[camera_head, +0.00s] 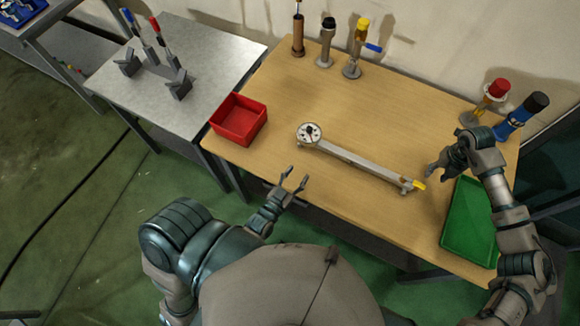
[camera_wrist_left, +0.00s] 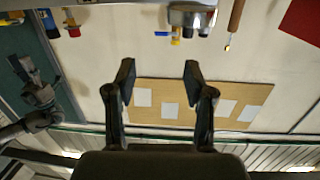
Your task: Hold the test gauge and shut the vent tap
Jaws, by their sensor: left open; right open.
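The test gauge (camera_head: 309,133) is a round white dial at the left end of a long grey bar (camera_head: 360,161) lying on the wooden table. A yellow tap handle (camera_head: 419,185) sits at the bar's right end; I take it as the vent tap. My left gripper (camera_head: 294,178) is open and empty at the table's front edge, in front of the gauge and apart from it. Its spread fingers show in the left wrist view (camera_wrist_left: 158,75) with nothing between them. My right gripper (camera_head: 432,172) is open, close to the yellow handle; contact cannot be told.
A red bin (camera_head: 239,119) stands left of the gauge, a green tray (camera_head: 470,223) at the table's right end. Several upright tools and fittings, including a blue-black bottle (camera_head: 522,115), line the back edge. A grey side table (camera_head: 200,58) stands left. The table behind the bar is clear.

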